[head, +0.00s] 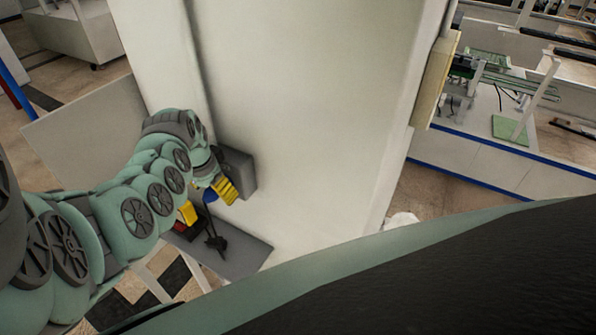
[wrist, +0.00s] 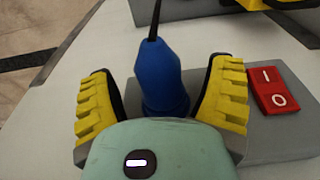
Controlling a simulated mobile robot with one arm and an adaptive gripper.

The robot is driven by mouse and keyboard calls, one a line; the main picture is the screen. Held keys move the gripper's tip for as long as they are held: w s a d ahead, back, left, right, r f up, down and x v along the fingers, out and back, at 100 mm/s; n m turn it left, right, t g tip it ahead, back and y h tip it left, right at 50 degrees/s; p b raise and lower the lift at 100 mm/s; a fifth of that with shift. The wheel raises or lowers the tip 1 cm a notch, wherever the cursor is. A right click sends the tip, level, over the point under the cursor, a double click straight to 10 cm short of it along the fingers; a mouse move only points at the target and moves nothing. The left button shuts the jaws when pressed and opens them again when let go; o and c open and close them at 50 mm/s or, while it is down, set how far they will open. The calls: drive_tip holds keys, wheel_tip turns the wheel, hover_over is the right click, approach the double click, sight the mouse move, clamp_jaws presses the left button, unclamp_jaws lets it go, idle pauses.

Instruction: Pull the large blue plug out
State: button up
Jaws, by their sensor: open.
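The large blue plug (wrist: 160,77) stands between the two yellow fingers of my gripper (wrist: 163,105) in the wrist view, with a dark cable leaving its tip. The fingers are open, one on each side, with a visible gap to the plug. The plug's lower end is hidden behind my gripper's body, so its seating is not visible. In the head view, my gripper (head: 208,202) is at a grey box on the white column, and only a bit of the blue plug (head: 210,195) shows.
A red switch marked I and O (wrist: 272,88) is on a grey box (wrist: 285,135) right of the plug. In the head view, a grey shelf (head: 245,258) with a dark cable (head: 215,241) juts out below my gripper. The white column (head: 310,110) stands close behind.

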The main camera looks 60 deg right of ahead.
drive_tip(key=shift+o, duration=0.2)
clamp_jaws()
idle(0.9)
